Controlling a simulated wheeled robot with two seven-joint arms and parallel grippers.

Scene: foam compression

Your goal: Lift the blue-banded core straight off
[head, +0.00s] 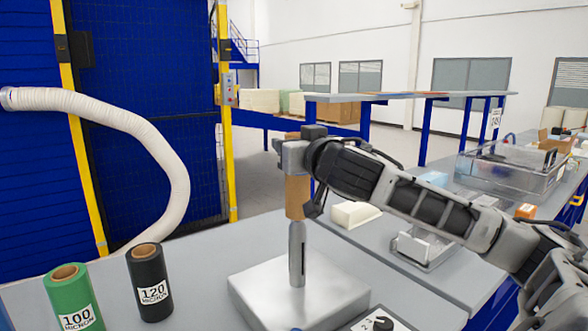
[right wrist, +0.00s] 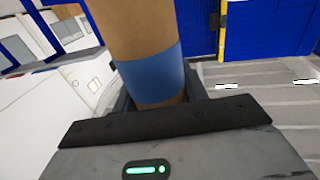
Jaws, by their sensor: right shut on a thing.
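The blue-banded core is a brown cardboard tube (head: 297,196). In the right wrist view its blue band (right wrist: 150,78) sits close to the jaws. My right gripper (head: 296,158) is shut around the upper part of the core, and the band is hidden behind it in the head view. The core is upright above a grey metal spindle (head: 297,255) on a pale square base (head: 255,292). The core's lower end is around the spindle's top or just over it; I cannot tell which. My left gripper is not in view.
A green roll (head: 72,300) marked 100 micron and a black roll (head: 149,283) marked 120 micron stand at the table's left. A knob box (head: 382,322) is at the front. A white block (head: 355,214) and a clear bin (head: 505,168) lie to the right.

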